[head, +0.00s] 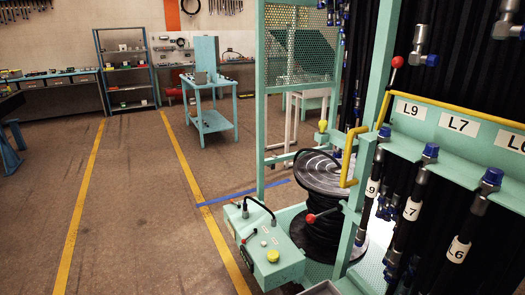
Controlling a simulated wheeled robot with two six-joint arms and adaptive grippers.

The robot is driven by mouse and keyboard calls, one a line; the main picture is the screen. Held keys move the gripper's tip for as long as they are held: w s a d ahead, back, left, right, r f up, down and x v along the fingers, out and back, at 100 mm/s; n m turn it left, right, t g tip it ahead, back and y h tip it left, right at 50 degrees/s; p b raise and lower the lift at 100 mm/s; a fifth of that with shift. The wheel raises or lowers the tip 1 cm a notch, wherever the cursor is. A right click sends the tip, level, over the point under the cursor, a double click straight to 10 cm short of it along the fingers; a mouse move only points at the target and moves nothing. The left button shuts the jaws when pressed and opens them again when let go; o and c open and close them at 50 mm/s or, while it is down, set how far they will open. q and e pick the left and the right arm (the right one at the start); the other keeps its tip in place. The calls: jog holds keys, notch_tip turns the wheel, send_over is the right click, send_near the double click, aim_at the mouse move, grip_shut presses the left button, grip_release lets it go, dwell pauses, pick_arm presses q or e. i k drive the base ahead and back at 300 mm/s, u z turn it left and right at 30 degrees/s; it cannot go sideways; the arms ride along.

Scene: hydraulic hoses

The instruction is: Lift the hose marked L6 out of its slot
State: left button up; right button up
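The hose marked L6 (460,244) is at the lower right of the head view. It is black with a white L6 label and a blue cap at its top end. It hangs slightly tilted at the teal rack rail, below the L6 plate (513,141), which is cut off by the right edge. Its lower part runs out of the picture. Neither of my grippers is in view.
Hoses L7 (412,209) and L9 (373,187) hang to the left of L6. A yellow bar (440,97) runs above the labelled teal rail (440,151). A black hose reel (320,205) and teal control box (266,250) stand left. The floor (145,215) beyond is clear.

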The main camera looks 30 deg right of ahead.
aim_at(461, 244)
jog(key=i, duration=0.75)
jog(key=z, duration=2.75)
